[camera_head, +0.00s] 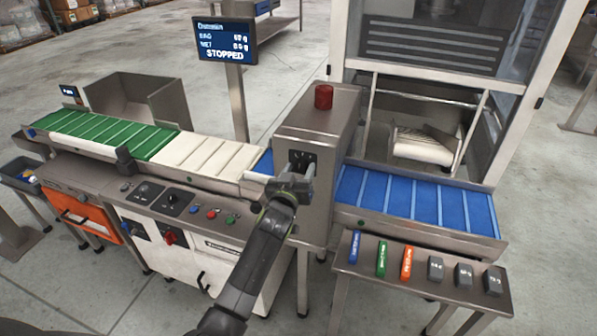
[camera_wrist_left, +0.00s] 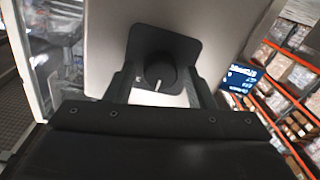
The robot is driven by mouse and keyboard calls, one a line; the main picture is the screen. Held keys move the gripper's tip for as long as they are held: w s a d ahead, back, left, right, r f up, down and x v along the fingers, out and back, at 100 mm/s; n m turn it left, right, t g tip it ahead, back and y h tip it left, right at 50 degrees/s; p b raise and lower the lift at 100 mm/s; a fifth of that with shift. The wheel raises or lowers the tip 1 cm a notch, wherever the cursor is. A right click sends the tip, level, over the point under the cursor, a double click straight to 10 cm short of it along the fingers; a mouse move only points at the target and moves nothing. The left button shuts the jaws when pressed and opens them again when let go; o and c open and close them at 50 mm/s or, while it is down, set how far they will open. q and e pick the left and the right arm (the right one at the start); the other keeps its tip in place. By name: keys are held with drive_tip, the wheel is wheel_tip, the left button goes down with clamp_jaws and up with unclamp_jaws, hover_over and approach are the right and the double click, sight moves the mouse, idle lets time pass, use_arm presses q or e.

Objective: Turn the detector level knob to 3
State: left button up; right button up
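The detector level knob (camera_wrist_left: 158,68) is a round black knob on a black plate (camera_wrist_left: 181,47), on the front of the grey metal detector housing (camera_head: 322,123). Its white pointer mark points down in the left wrist view; the scale figures are too small to read. My left gripper (camera_head: 294,177) is in front of the plate. Its two fingers are apart, one on each side of the knob, with gaps visible between them and the knob. In the head view the gripper hides the knob and part of the plate. My right gripper is not in view.
A red lamp (camera_head: 323,96) tops the housing. The screen (camera_head: 225,41) reads STOPPED. A blue belt (camera_head: 414,200) and a side table (camera_head: 384,286) with several small blocks stand to the right. A panel with a dark dial (camera_head: 172,198) and buttons lies to the left.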

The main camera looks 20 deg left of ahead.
use_arm(q)
drive_tip(key=c, duration=0.8)
drive_tip(key=shift+m, duration=0.3)
drive_tip(key=m, duration=0.3)
drive_tip(key=shift+m+p, duration=0.45)
drive_tip(key=shift+m, duration=1.85)
drive_tip(key=shift+f, duration=0.1)
drive_tip(key=o, duration=1)
